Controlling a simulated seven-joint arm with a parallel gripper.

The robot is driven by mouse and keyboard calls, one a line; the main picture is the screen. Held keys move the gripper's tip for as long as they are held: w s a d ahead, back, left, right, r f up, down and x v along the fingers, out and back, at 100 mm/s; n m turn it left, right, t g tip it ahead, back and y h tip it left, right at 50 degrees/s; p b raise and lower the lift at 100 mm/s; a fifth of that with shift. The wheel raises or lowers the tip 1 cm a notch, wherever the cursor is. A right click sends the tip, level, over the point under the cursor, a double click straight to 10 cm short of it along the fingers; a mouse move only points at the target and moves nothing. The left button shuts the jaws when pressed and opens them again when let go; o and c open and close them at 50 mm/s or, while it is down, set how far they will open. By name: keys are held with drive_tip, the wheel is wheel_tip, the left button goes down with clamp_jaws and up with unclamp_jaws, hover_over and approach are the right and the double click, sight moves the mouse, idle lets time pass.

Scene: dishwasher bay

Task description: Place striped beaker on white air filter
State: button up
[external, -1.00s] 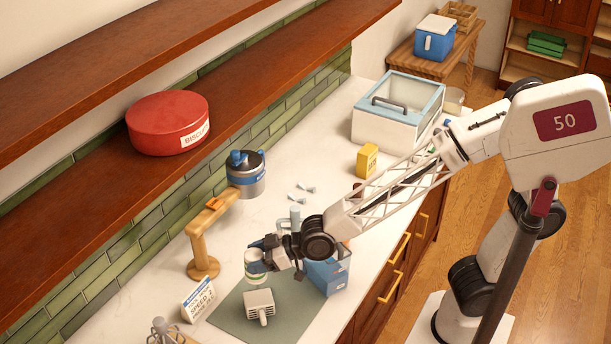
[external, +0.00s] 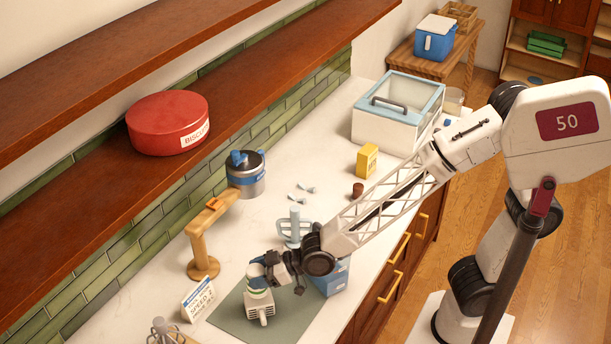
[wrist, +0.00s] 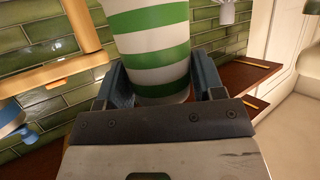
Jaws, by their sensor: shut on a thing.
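The striped beaker, with green and white bands, fills the top middle of the wrist view (wrist: 150,45). My gripper (wrist: 160,82) is shut on it, one dark blue finger on each side. In the external view my gripper (external: 263,268) holds the beaker (external: 258,284) directly over the white air filter (external: 260,308), a small slatted block with a handle. The filter lies on a grey-green mat (external: 292,326), its top partly hidden by the beaker. I cannot tell whether the beaker touches the filter.
A blue box (external: 332,279) stands right of my gripper, partly behind the arm. A wooden stand (external: 204,262) and a "SPEED 2" sign (external: 198,299) are to the left. A pale blue rack-like item (external: 294,230) stands behind. The mat's front is clear.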

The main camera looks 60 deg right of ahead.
drive_tip(key=shift+f, duration=1.9)
drive_tip(key=shift+f, duration=0.15)
drive_tip(key=o, duration=0.9)
drive_tip(key=shift+o, duration=0.2)
drive_tip(key=shift+s+r, duration=0.1)
drive_tip(key=shift+r, duration=0.1)
drive_tip(key=shift+v, duration=1.2)
drive_tip(key=v, duration=0.9)
drive_tip(key=shift+d, duration=0.2)
drive_tip(key=shift+s, duration=0.15)
drive_tip(key=shift+d+r, duration=0.1)
